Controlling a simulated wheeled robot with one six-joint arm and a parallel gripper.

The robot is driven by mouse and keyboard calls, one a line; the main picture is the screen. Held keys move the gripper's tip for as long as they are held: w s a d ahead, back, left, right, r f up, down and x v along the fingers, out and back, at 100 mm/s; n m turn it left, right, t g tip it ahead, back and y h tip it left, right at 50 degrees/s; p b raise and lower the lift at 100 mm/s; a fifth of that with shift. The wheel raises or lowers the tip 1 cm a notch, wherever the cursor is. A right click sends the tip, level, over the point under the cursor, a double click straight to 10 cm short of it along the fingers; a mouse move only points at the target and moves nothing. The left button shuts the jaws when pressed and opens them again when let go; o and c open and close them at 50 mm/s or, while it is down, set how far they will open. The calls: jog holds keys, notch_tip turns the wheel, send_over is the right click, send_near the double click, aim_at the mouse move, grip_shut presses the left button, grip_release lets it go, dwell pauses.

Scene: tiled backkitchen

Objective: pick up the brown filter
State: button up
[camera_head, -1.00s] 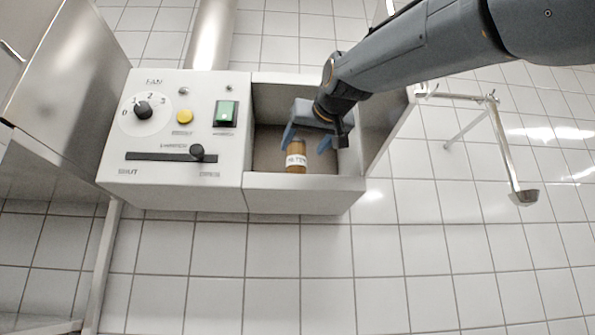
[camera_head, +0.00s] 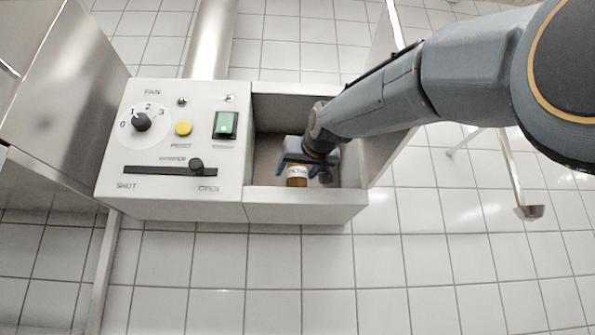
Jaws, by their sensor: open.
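The brown filter (camera_head: 297,181) is a small brown cylinder with a white lettered label. It stands in the open box compartment (camera_head: 300,213) to the right of the control panel, near the front wall. My gripper (camera_head: 304,173) reaches down into the compartment with its blue fingers apart. The gripper is over the filter's top, with one finger at the left of it and the other at the right. The wrist hides the upper part of the filter. I cannot tell whether the fingers touch it.
The control panel (camera_head: 170,150) has a fan dial (camera_head: 141,122), a yellow button (camera_head: 183,128), a green switch (camera_head: 225,124) and a slider (camera_head: 196,165). Compartment walls close in around my gripper.

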jog(key=c, duration=1.2)
jog(key=shift+s, duration=0.1)
jog(key=shift+r, duration=0.15)
